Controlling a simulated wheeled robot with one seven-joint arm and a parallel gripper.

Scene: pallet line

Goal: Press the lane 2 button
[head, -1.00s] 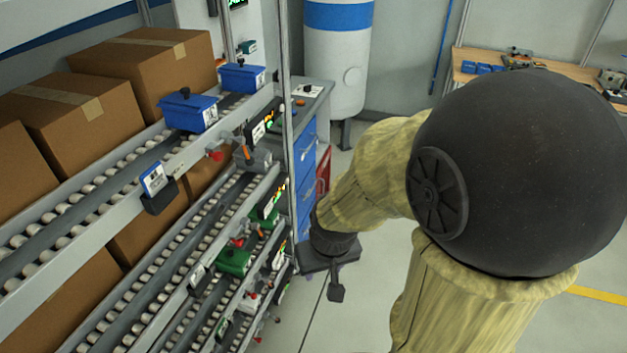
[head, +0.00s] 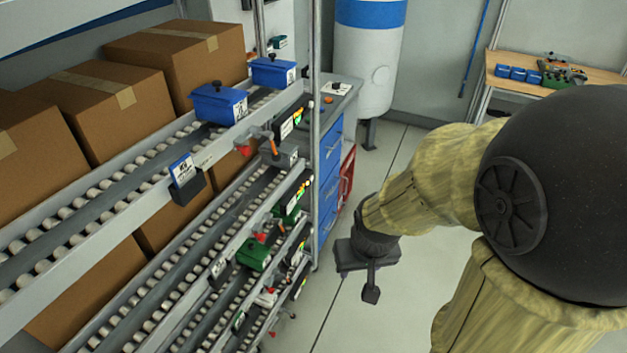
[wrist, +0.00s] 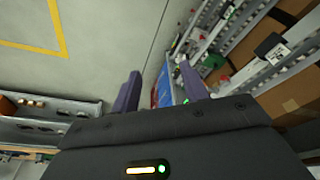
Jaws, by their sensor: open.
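My gripper (head: 370,290) hangs over the floor to the right of the roller rack (head: 140,188), apart from it. In the wrist view its two fingers (wrist: 160,90) are spread, with nothing between them. Dark units with lit displays sit on the rack's right end: an upper one (head: 291,122), a middle one (head: 299,195) and a lower one (head: 301,246). Small red parts show near the lanes, one by the upper lane (head: 243,150) and one by a lower lane (head: 261,238). I cannot tell which part is the lane 2 button; no lane number is readable.
Blue bins (head: 219,104) and a green bin (head: 253,254) sit on the rack, with cardboard boxes (head: 115,100) behind. A blue drawer cabinet (head: 329,170) and a white tank (head: 368,65) stand beyond. A workbench (head: 545,87) is at the back right. The floor around my gripper is clear.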

